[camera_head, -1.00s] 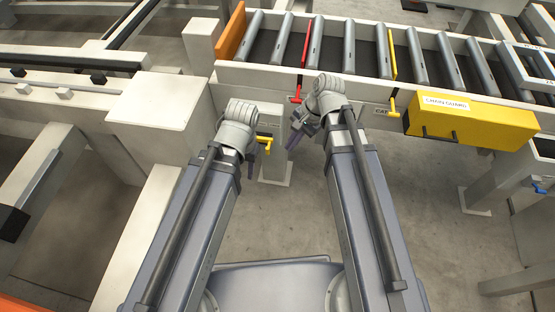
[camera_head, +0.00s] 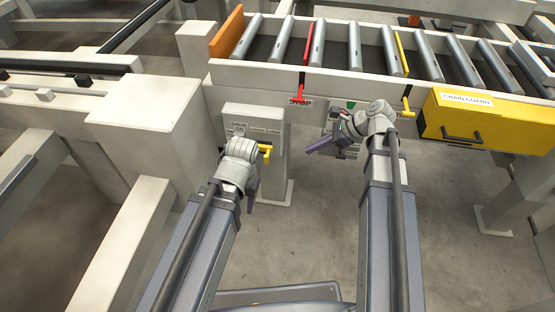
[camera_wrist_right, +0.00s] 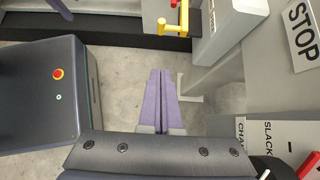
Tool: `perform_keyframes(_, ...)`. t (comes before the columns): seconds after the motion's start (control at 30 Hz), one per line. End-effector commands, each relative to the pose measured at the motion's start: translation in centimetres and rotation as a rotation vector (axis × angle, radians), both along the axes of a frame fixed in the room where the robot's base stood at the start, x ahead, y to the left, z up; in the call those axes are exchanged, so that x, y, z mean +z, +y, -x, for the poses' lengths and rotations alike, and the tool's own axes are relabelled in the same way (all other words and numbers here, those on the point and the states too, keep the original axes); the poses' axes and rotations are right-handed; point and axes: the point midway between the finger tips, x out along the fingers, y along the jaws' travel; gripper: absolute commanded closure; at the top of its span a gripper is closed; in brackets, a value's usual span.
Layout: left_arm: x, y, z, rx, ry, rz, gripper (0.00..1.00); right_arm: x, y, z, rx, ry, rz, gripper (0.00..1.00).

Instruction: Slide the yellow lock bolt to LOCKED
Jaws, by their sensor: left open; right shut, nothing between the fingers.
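A yellow bolt handle (camera_head: 265,151), which I take to be the lock bolt, sticks out from a grey labelled panel box (camera_head: 268,114). The handle also shows at the top of the right wrist view (camera_wrist_right: 175,27), beside the box. My left gripper (camera_head: 250,205) is just below and left of the handle, pointing down, largely hidden by its own wrist. My right gripper (camera_head: 308,149) is to the right of the box, pointing left, shut and empty, apart from the handle. Its closed fingers (camera_wrist_right: 160,75) are over bare floor in the wrist view.
A roller conveyor (camera_head: 345,75) runs behind, with a red lever (camera_head: 300,97) at the STOP label and another yellow lever (camera_head: 407,106). A yellow chain guard (camera_head: 480,120) juts out at right. A pale beam block (camera_head: 150,115) stands left of the box. Floor below is open.

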Motion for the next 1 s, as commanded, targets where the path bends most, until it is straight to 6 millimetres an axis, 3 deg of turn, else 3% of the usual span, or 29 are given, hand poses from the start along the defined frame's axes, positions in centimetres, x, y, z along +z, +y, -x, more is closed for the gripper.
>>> perform_keyframes(0.2,-0.1,0.0,0.0,0.000,0.000,0.000,0.50,-0.1,0.1,0.0,0.002,0.000,0.001,1.00)
perform_keyframes(0.37,-1.3,0.0,0.0,-0.001,0.000,-0.001,0.50,-1.4,1.0,-0.2,0.006,-0.001,0.001,1.00)
perform_keyframes(0.83,-7.7,-0.1,0.0,-0.012,-0.001,0.005,0.50,-7.7,6.9,-1.8,0.005,-0.002,0.002,1.00)
perform_keyframes(1.0,-7.1,-0.1,0.0,-0.012,-0.001,0.006,0.50,-7.1,9.2,-2.4,0.006,-0.001,0.001,1.00)
